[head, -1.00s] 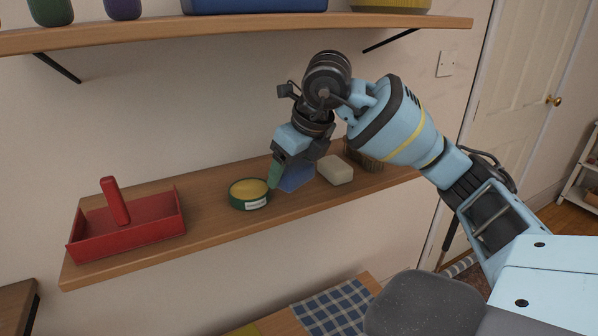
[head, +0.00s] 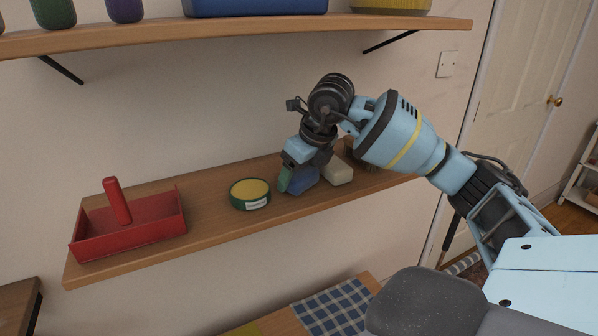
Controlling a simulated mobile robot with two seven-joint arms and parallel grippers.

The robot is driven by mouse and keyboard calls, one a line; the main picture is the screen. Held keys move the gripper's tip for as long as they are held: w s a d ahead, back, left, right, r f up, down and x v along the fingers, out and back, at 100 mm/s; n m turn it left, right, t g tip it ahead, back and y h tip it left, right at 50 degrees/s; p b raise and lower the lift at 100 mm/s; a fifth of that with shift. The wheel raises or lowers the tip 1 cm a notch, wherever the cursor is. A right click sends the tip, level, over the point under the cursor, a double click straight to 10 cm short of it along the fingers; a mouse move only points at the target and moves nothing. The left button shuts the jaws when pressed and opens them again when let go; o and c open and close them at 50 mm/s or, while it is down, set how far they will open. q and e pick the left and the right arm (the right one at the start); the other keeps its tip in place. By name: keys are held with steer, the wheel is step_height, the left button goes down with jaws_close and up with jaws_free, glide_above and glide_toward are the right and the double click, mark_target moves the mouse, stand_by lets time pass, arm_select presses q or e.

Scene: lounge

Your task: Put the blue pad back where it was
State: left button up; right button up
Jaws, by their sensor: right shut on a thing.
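The blue pad (head: 304,181) is at the lower shelf, between a round green-and-yellow tin and a pale block. My right gripper (head: 292,178) is shut on the blue pad, reaching down from above with a green fingertip on its left side. The gripper hides the top of the pad. The pad is at or just above the shelf surface; I cannot tell whether it touches. My left gripper is not in view.
The lower wooden shelf (head: 215,223) also holds the tin (head: 250,194), the pale block (head: 338,172), a brownish item (head: 360,158) partly behind my arm, and a red tray with an upright handle (head: 128,228). The upper shelf (head: 235,28) hangs above. Bare shelf lies between tray and tin.

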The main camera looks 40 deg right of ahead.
mark_target(309, 177)
steer(key=shift+f, duration=0.2)
steer(key=o, duration=0.7)
steer(key=shift+o, duration=0.2)
steer(key=shift+r, duration=0.1)
steer(key=shift+v, duration=3.9)
